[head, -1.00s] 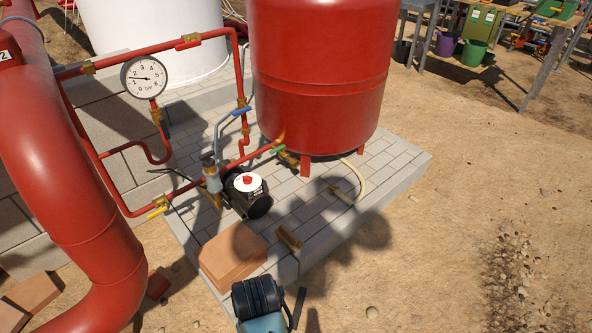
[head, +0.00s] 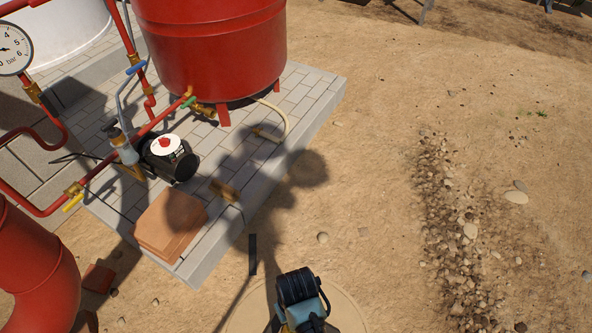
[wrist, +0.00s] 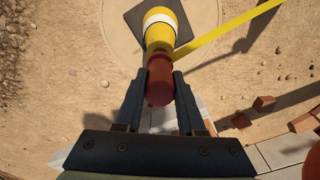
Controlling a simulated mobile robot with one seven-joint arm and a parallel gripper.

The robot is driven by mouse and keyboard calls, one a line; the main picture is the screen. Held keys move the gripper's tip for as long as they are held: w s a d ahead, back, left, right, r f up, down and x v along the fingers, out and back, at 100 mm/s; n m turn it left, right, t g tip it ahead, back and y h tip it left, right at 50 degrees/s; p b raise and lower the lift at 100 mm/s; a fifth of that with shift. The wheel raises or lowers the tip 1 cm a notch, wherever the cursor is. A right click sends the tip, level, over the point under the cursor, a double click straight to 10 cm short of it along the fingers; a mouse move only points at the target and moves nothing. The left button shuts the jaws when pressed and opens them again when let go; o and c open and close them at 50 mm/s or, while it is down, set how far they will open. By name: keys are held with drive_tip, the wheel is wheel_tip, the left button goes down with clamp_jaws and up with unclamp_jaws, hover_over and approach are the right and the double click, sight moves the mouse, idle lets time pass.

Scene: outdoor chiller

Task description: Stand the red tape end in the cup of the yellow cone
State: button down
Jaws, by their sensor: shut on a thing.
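In the wrist view my gripper (wrist: 160,73) is shut on the red tape end (wrist: 159,87), a red rounded piece between the two dark fingers. The yellow cone (wrist: 158,33), with a white band and a dark square base, is just beyond it and overlaps it in the picture. I cannot tell whether the red end touches the cone or its cup, as the red end covers that spot. A yellow tape (wrist: 225,33) runs from near the red end to the upper right. In the head view my arm hides the cone and the gripper.
A pale round patch (head: 348,310) lies on the sandy ground around the cone. The paved plinth (head: 225,237) carries the red tank (head: 215,50), a black pump (head: 172,165) and stacked bricks (head: 168,222). A thick red pipe (head: 35,275) stands left. Open sand lies right.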

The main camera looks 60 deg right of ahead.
drive_tip(key=shift+f+b, duration=0.45)
drive_tip(key=shift+f, duration=1.15)
drive_tip(key=shift+f, duration=0.2)
drive_tip(key=c, duration=0.5)
unclamp_jaws()
drive_tip(key=shift+r, duration=0.15)
wheel_tip(320, 180, up, 12)
drive_tip(key=p, duration=0.4)
